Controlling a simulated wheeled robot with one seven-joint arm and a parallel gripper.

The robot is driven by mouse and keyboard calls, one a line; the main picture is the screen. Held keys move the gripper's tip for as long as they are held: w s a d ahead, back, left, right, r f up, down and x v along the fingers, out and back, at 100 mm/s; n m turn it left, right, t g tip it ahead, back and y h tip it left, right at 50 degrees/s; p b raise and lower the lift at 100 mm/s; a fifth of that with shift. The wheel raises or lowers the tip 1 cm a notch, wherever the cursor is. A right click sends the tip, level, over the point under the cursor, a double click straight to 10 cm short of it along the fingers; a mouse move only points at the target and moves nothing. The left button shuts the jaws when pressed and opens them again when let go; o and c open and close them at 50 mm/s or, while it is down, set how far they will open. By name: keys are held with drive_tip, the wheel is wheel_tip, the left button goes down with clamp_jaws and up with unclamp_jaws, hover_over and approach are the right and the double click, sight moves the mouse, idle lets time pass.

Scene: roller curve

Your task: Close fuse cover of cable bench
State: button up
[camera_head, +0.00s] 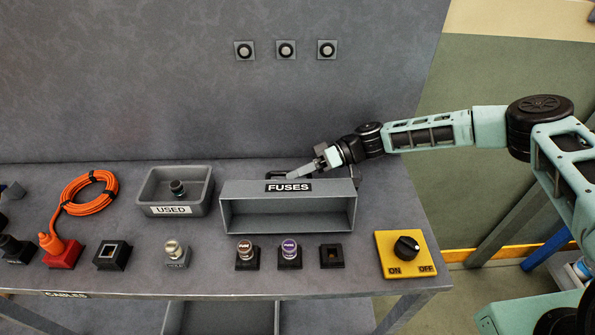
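The grey fuse cover (235,190) is a long box-shaped lid marked FUSES. It stands raised at the back of the bench (120,262), with its hollow side facing front. My gripper (302,171) is just behind the cover's top edge, reaching in from the right. One pale finger points left near a dark part behind the cover. The cover hides part of the gripper, so its opening and any contact cannot be made out.
A yellow ON/OFF switch (405,273) sits at the bench's right corner. A grey USED bin (200,200) holding a dark fuse is left of the cover. A coiled orange cable (90,191), plugs and sockets are further left. A grey wall panel (180,80) rises close behind.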

drive_tip(key=shift+f, duration=0.1)
clamp_jaws()
